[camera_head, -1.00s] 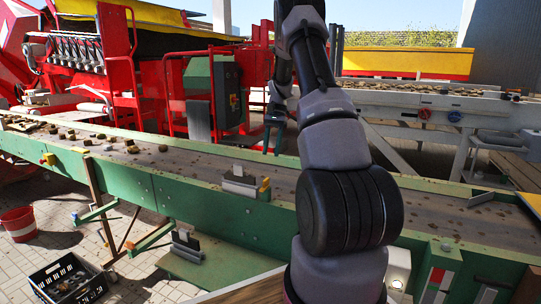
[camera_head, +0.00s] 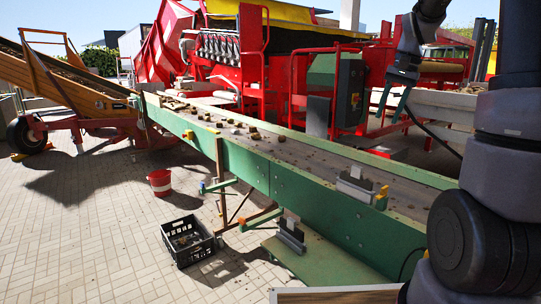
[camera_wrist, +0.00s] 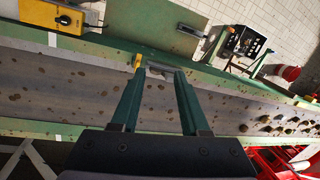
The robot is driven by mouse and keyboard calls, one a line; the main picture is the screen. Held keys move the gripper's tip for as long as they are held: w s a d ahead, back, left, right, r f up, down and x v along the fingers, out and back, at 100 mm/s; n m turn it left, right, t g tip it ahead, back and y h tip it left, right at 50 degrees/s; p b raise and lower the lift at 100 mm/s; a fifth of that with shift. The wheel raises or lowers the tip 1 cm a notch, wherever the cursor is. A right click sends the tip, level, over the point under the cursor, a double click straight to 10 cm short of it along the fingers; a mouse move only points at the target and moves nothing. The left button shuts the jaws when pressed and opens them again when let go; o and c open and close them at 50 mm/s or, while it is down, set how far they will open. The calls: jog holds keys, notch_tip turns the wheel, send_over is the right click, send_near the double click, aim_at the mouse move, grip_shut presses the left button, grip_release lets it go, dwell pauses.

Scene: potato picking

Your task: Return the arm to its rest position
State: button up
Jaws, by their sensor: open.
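My arm rises at the right of the head view and its gripper (camera_head: 390,112) hangs fingers down over the far side of the conveyor belt (camera_head: 320,156). The gripper is open and holds nothing that I can see. In the wrist view the two dark green fingers (camera_wrist: 158,78) are apart, with belt visible between them. Several potatoes or clods (camera_head: 253,136) lie on the belt's left stretch, and they show at the right of the wrist view (camera_wrist: 265,120).
The green conveyor side (camera_head: 290,185) runs diagonally across the head view. A black crate (camera_head: 190,240) and a red bucket (camera_head: 160,182) stand on the paving. A red machine (camera_head: 235,50) is behind the belt. An orange inclined conveyor (camera_head: 60,78) is at left.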

jog(key=s+a+r+n+t, duration=0.1)
jog(key=s+a+r+t, duration=0.1)
jog(key=s, duration=0.5)
jog(key=s+a+r+n+t, duration=0.1)
jog(key=s+a+r+t, duration=0.1)
jog(key=s+a, duration=0.2)
jog(key=s+a+r+n+t, duration=0.1)
jog(key=s+a+r+t, duration=0.1)
jog(key=s, duration=0.7)
jog(key=shift+s+a, duration=0.35)
jog(key=shift+a, duration=0.3)
